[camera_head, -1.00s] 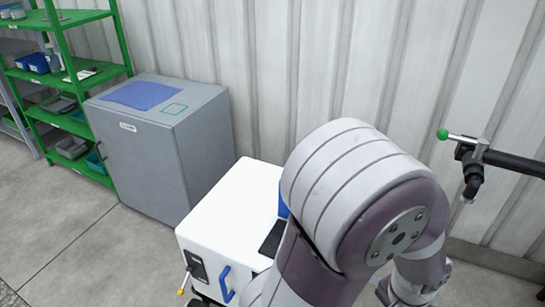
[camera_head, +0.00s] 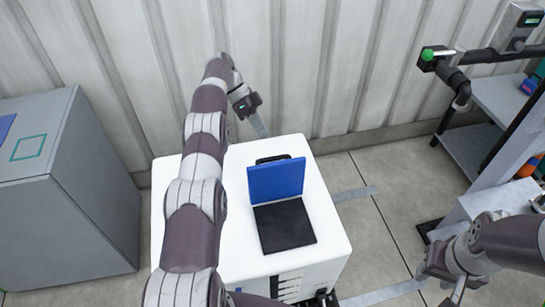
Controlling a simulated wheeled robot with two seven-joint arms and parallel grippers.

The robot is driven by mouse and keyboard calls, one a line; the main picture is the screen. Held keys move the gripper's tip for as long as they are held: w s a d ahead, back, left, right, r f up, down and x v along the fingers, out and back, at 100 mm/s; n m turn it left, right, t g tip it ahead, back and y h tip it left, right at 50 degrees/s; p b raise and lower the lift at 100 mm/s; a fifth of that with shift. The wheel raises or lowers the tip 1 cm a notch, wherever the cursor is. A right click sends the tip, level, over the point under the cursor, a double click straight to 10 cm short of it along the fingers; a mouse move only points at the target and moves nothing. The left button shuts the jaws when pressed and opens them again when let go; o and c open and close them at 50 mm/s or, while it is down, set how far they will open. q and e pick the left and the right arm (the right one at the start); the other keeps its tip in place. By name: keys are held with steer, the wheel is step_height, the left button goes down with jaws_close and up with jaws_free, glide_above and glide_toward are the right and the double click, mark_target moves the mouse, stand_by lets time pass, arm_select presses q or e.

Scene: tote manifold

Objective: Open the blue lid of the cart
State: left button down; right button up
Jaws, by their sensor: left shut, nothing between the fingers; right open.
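The white cart (camera_head: 325,225) stands in the middle of the view. Its blue lid (camera_head: 276,181) is raised, standing up steeply at the far edge of a dark square opening (camera_head: 284,224) in the cart's top. My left arm reaches over the cart's left side. My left gripper (camera_head: 262,130) is shut and empty, just beyond the cart's far edge, behind and left of the lid and apart from it. My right gripper (camera_head: 446,286) is open and empty at the lower right, well clear of the cart; its fingers are partly cut off by the frame.
A grey cabinet (camera_head: 75,220) stands to the left of the cart. A corrugated wall (camera_head: 330,60) is close behind. A dark pipe with a green-knobbed valve (camera_head: 428,55) and a grey shelf stand at the right. Clear floor (camera_head: 385,195) lies right of the cart.

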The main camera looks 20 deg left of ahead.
arm_select(q)
steer(key=f, duration=0.1)
glide_toward(275, 176)
steer(key=w+d+f, duration=0.3)
steer(key=shift+b+x, duration=0.3)
steer(key=shift+x, duration=0.45)
steer(key=shift+s, duration=0.15)
